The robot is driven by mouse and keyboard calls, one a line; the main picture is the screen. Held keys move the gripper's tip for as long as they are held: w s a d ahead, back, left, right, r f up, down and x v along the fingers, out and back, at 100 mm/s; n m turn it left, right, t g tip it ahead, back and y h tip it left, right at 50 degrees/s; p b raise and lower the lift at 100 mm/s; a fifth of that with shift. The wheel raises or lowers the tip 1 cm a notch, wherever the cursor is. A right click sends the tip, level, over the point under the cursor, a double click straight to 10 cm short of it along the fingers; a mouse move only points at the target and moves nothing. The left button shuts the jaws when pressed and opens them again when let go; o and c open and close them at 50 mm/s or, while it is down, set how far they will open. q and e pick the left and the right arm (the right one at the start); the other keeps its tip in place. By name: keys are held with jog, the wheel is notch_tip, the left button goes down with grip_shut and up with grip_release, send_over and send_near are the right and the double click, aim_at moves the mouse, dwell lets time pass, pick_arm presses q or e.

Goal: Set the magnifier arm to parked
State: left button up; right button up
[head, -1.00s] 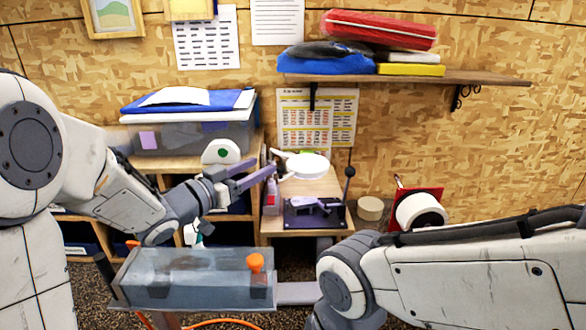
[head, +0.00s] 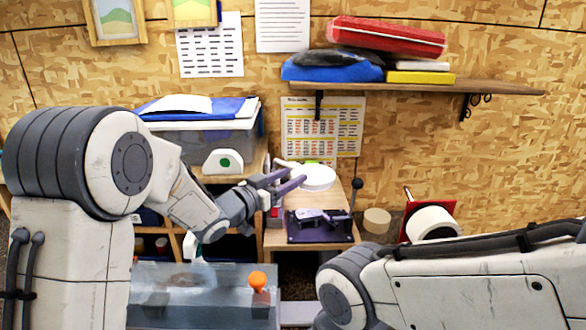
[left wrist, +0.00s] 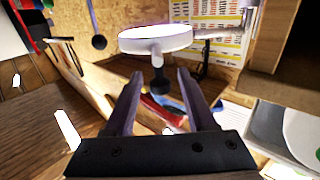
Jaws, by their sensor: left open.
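The magnifier head (head: 317,177) is a white disc on a thin pale arm, above the small wooden bench. In the left wrist view the disc (left wrist: 155,40) is ahead of my fingers, with its arm (left wrist: 215,33) running off to the right. A small dark knob (left wrist: 159,84) hangs under the disc and appears between my fingers. My left gripper (head: 293,180) is open, with its purple fingers beside the disc's left edge; it also shows in the left wrist view (left wrist: 159,80). I see no grip on the knob. My right gripper is out of view.
A dark purple fixture (head: 319,226) sits on the bench (head: 278,238) below the disc. A thin black post with a ball (head: 357,184) stands at right. A clear tank (head: 200,300) with an orange knob (head: 258,281) is in front. A shelf (head: 500,87) is above.

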pick_arm(q)
jog(key=shift+x, duration=1)
jog(key=shift+c, duration=0.3)
grip_shut()
dwell(0.5)
